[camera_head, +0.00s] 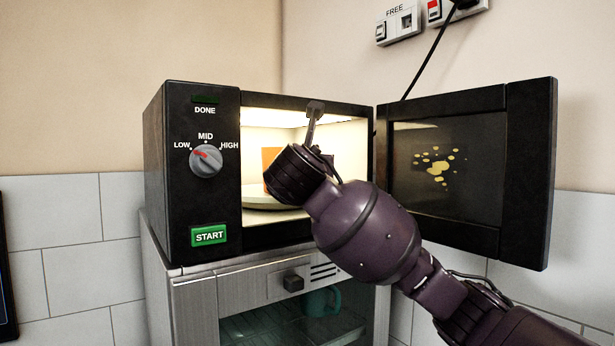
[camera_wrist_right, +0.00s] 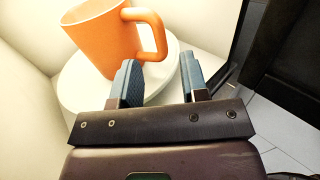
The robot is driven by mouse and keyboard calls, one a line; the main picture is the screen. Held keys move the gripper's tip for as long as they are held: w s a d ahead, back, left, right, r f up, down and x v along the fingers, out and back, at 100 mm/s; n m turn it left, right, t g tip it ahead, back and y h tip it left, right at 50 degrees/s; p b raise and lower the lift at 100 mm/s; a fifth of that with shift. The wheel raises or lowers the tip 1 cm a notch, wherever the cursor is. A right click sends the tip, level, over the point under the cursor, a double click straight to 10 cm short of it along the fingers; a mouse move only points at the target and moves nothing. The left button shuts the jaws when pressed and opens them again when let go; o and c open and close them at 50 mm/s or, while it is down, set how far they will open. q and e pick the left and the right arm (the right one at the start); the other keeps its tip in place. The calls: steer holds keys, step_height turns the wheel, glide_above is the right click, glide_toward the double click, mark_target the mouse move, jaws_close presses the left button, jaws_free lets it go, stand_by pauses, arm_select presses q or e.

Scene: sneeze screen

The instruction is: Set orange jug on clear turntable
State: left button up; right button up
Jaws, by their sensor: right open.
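The orange jug (camera_wrist_right: 102,38) stands on the pale round turntable (camera_wrist_right: 75,85) inside the lit microwave. In the head view only a strip of the jug (camera_head: 269,158) shows to the left of my right gripper, with the turntable's edge (camera_head: 262,202) below it. My right gripper (camera_wrist_right: 163,82) is open at the microwave's mouth. Its fingers are empty, and the jug's handle (camera_wrist_right: 152,35) lies just beyond the left finger; whether they touch is unclear. In the head view my wrist hides most of the gripper and jug. My left gripper is not in view.
The microwave (camera_head: 205,125) stands on a metal cabinet (camera_head: 195,300). Its door (camera_head: 480,215) is swung open to the right, close to my right arm. A teal mug (camera_head: 322,300) sits behind the glass below. Wall sockets (camera_head: 400,22) are above.

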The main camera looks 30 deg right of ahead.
steer(key=shift+b+v, duration=0.4)
steer(key=shift+v, duration=2.2)
